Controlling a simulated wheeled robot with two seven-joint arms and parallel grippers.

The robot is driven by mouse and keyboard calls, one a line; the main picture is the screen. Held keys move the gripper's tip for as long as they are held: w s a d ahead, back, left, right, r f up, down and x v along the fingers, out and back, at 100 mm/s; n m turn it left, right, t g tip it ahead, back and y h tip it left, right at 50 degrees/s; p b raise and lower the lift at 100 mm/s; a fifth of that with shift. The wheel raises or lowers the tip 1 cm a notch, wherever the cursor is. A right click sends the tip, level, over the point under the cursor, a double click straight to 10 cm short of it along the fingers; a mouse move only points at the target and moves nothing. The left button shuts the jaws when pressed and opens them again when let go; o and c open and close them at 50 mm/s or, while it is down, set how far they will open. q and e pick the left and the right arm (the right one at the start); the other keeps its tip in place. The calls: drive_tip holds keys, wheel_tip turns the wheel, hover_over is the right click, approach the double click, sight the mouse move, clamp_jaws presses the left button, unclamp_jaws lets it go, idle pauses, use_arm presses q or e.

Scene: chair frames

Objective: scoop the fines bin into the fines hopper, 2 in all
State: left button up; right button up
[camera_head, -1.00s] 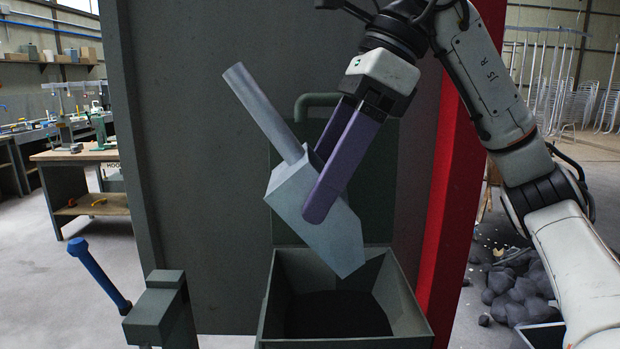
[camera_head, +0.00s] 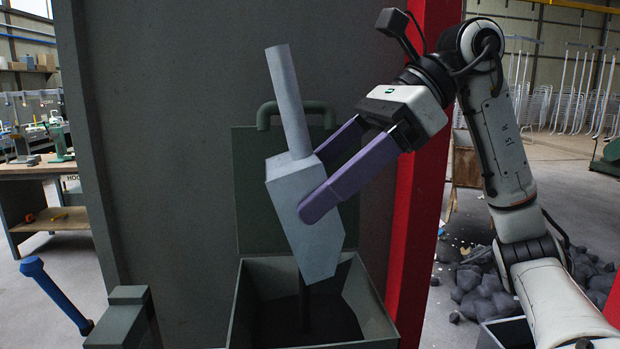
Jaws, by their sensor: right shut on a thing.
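My right gripper (camera_head: 312,178), with purple fingers, is shut on a grey metal scoop (camera_head: 306,205). The scoop is tipped steeply, handle up and narrow end down, above an open green box (camera_head: 240,310). The box has a raised lid (camera_head: 255,200) with a handle behind it and looks like the fines hopper. A thin dark stream (camera_head: 304,308) runs from under the scoop's low end down into the box, where dark material (camera_head: 335,322) lies. The scoop's inside is hidden. I cannot identify a separate fines bin. My left gripper is not in view.
A blue-handled lever (camera_head: 50,288) on a green post (camera_head: 122,318) stands at the left of the box. A grey panel (camera_head: 180,120) and a red post (camera_head: 418,170) rise behind. Dark lumps (camera_head: 490,285) lie on the floor at right. A workbench (camera_head: 35,195) stands far left.

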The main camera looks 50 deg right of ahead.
drive_tip(key=s+d+f+t+y+b, duration=0.1)
drive_tip(key=d+f+t+y+b, duration=0.1)
drive_tip(key=b, duration=0.7)
drive_tip(key=s+d+f+t+y+b, duration=0.1)
drive_tip(key=s+d+t+y+b, duration=0.1)
drive_tip(key=b, duration=0.7)
drive_tip(key=s+d+f+t+y+b, duration=0.2)
drive_tip(key=y+b, duration=0.2)
drive_tip(key=b, duration=0.5)
drive_tip(key=shift+f+t, duration=0.3)
drive_tip(key=shift+d, duration=0.1)
drive_tip(key=shift+b, duration=0.45)
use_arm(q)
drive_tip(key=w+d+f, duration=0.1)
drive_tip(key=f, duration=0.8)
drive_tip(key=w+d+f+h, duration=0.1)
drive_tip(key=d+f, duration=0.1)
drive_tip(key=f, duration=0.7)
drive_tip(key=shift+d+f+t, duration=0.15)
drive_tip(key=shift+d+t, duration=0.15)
use_arm(e)
drive_tip(key=shift+y, duration=0.3)
